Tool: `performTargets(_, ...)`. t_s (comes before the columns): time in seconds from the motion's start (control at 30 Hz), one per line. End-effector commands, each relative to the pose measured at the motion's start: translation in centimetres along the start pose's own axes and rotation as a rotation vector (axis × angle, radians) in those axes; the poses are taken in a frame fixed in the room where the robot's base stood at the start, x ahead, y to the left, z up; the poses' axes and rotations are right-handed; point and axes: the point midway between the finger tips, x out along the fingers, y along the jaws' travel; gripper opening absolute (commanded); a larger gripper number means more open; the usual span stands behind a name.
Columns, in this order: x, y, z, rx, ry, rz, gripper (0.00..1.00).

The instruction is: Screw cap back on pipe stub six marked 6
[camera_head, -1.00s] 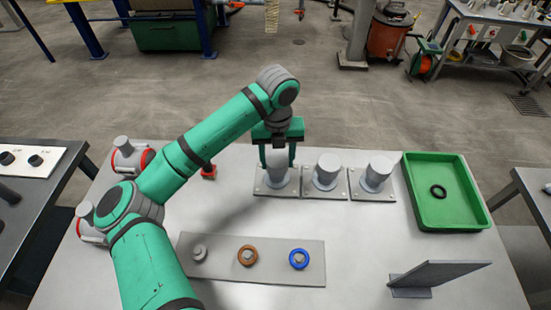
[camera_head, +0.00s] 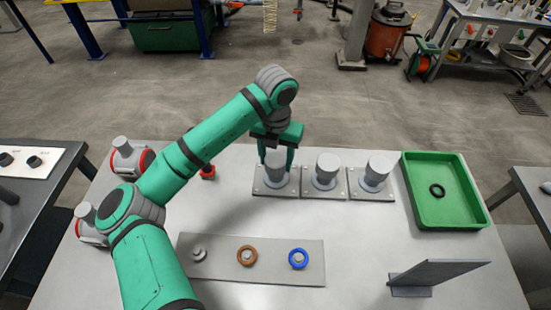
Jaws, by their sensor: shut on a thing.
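Three grey pipe stubs stand upright on square base plates in a row at the back of the table: the left stub (camera_head: 277,188), the middle stub (camera_head: 325,181) and the right stub (camera_head: 373,183). No number can be read on them. My gripper (camera_head: 277,160) points down over the left stub. Its green fingers are shut on the light grey cap (camera_head: 277,168) at the top of that stub. The cap is partly hidden by the fingers, and I cannot tell how far it sits on the thread. The middle and right stubs have similar pale tops.
A green tray (camera_head: 473,220) with a black ring (camera_head: 437,190) stands at the right. A grey plate (camera_head: 220,273) in front holds a brown ring (camera_head: 247,255) and a blue ring (camera_head: 299,259) around pegs. A dark angled plate (camera_head: 440,272) stands front right.

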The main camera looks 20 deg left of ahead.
Motion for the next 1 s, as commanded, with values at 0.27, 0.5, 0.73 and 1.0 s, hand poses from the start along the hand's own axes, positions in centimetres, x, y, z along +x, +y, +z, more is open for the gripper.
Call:
performTargets(0.27,-0.22,-0.10,0.01,0.254,-0.002,0.000,0.30)
performTargets(0.5,-0.16,-0.15,0.00,0.415,-0.001,0.000,0.09)
performTargets(0.73,-0.09,-0.23,0.02,0.421,0.000,0.000,0.09)
performTargets(1.0,-0.02,-0.24,0.01,0.418,0.001,0.000,0.73)
